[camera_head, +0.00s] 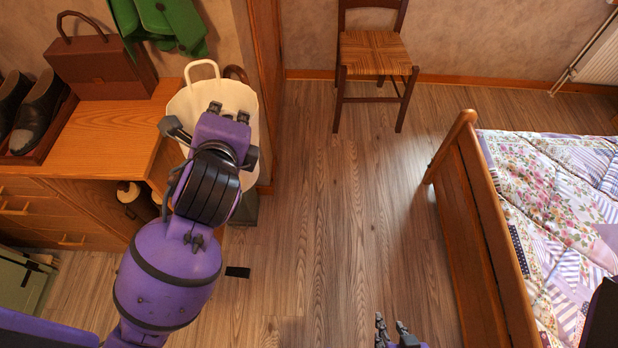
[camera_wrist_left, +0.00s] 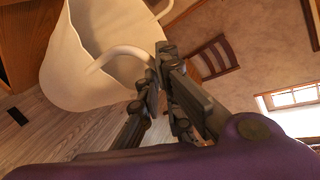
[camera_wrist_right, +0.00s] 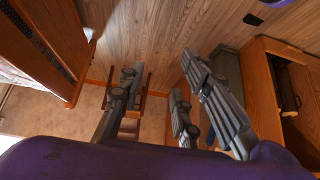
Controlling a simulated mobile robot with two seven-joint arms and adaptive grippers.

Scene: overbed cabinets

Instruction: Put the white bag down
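The white bag (camera_head: 240,95) is open at the top, with its loop handles up, beside the right end of the wooden dresser in the head view. My left arm hides much of it. My left gripper (camera_head: 228,112) is in front of the bag. In the left wrist view its fingers (camera_wrist_left: 158,78) are close together on a handle of the white bag (camera_wrist_left: 85,65). The bag's base is hidden in the head view, so I cannot tell whether it touches anything below. My right gripper (camera_head: 393,335) is low in the head view, fingers spread and empty in the right wrist view (camera_wrist_right: 160,90).
The dresser (camera_head: 115,125) holds a brown handbag (camera_head: 100,68) and dark shoes (camera_head: 38,110). A dark bin-like object (camera_head: 245,209) stands below the bag. A chair (camera_head: 375,55) stands at the back wall, a bed (camera_head: 480,230) at right. The floor (camera_head: 330,210) between is clear.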

